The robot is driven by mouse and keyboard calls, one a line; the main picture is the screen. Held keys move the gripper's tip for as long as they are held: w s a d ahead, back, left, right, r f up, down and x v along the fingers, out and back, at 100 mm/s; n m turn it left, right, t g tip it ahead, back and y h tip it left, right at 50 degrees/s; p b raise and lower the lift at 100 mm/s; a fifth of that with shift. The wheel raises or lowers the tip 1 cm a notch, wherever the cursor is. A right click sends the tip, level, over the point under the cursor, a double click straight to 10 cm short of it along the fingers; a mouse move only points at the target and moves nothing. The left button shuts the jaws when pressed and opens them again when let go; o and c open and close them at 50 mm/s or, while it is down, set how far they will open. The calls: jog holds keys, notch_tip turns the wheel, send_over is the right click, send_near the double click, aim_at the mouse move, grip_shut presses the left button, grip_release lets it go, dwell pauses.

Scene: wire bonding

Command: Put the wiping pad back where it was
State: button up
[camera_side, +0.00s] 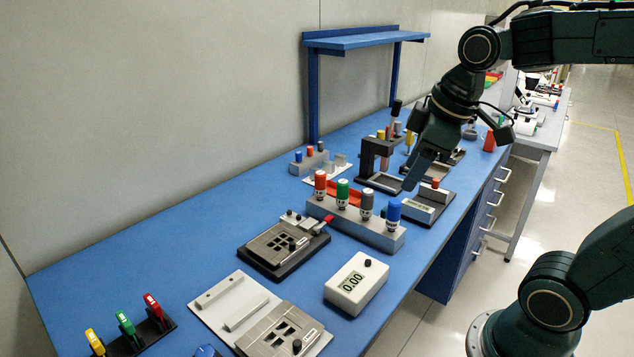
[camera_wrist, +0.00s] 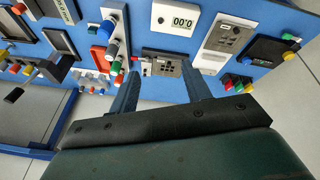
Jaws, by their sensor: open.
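I cannot tell for sure which thing is the wiping pad. An orange-red flat piece (camera_side: 345,188) lies behind the grey bottle rack (camera_side: 372,232); in the wrist view an orange piece (camera_wrist: 98,56) shows beside the bottles. A pale block with an orange knob (camera_side: 430,200) sits in a dark tray, close to the right of my gripper. My gripper (camera_side: 410,186) hangs over the bench behind the rack. In the wrist view its two fingers (camera_wrist: 160,72) are spread apart with nothing held between them.
The rack holds several colour-capped bottles. A black stand (camera_side: 375,160) rises close to my gripper on the left. A white meter (camera_side: 356,284) reads 0.00 in front. A dark fixture (camera_side: 283,245) and coloured tools (camera_side: 126,325) stand at left. Blue bench (camera_side: 190,240) is bare at the back left.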

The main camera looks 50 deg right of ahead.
jog(key=s+a+f+m+t, duration=0.1)
jog(key=s+a+m, duration=0.2)
jog(key=s, duration=0.4)
jog(key=shift+f+m+t, duration=0.3)
jog(key=shift+f+m, duration=0.05)
jog(key=shift+m, duration=0.35)
